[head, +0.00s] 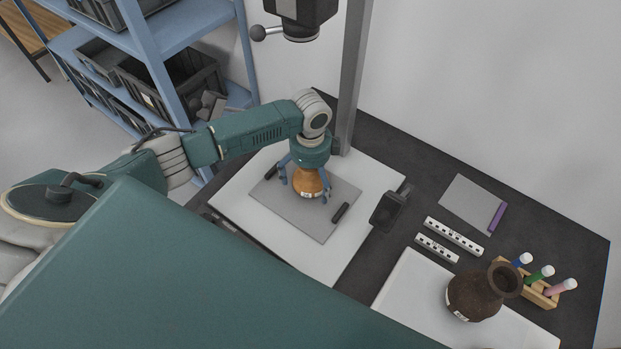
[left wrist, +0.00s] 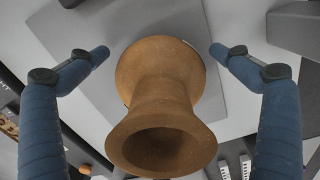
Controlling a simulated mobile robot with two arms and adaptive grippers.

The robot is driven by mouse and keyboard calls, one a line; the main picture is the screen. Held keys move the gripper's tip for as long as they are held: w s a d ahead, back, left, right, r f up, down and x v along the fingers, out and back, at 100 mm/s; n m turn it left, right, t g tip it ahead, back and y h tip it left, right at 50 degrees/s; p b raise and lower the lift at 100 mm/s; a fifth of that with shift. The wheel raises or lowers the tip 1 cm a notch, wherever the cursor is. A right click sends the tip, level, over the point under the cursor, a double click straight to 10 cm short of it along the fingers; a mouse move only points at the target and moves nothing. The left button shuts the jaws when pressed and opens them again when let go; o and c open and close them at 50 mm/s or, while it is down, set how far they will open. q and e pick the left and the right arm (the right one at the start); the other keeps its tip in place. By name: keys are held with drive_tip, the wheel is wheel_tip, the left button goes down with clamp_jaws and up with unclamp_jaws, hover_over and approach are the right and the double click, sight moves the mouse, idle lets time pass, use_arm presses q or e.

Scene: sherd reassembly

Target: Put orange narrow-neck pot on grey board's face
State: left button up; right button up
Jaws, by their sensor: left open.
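The orange narrow-neck pot (head: 308,184) appears to stand upright on the grey board (head: 318,222), around the middle of its face. In the left wrist view the pot (left wrist: 160,85) shows from above, with its flared mouth towards the camera. My left gripper (head: 305,186) is above and around the pot, with one blue finger on each side. Its fingers (left wrist: 157,52) are open and look apart from the pot's body. In the head view the gripper hides the pot's neck and mouth. My right gripper is in neither view.
A dark brown pot (head: 474,295), a rack of tubes (head: 541,294) and white scale bars (head: 453,237) are further right. A post (head: 353,70) rises behind.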

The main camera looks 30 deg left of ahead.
use_arm(q)
wheel_tip(320, 180, up, 12)
drive_tip(key=shift+r+b, duration=0.2)
drive_tip(key=shift+b, duration=0.4)
